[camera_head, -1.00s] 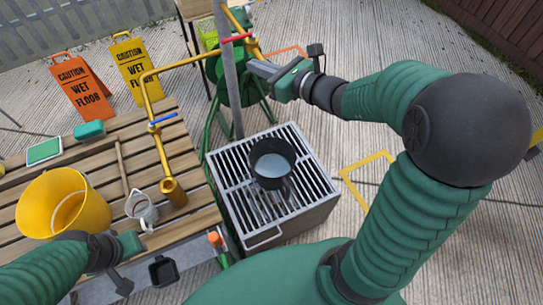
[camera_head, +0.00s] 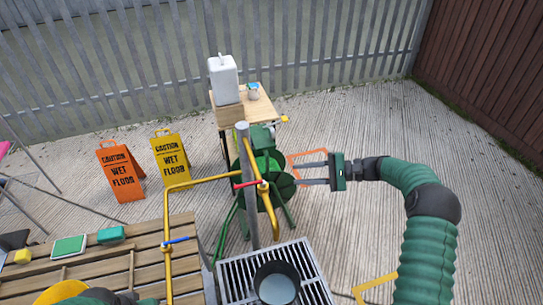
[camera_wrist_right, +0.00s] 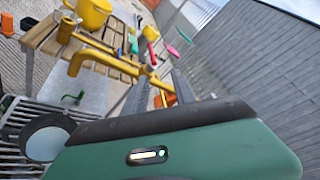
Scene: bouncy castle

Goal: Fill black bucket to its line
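No water stream is visible. My right gripper (camera_head: 298,173) is open and empty, its two fingers apart, just right of the pipe's valve. My left gripper (camera_head: 118,298) is at the bottom edge, its fingers not clearly visible.
Two wet floor signs (camera_head: 120,172) stand behind. A green hose reel (camera_head: 262,170) sits beside the post. Paving at right is open.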

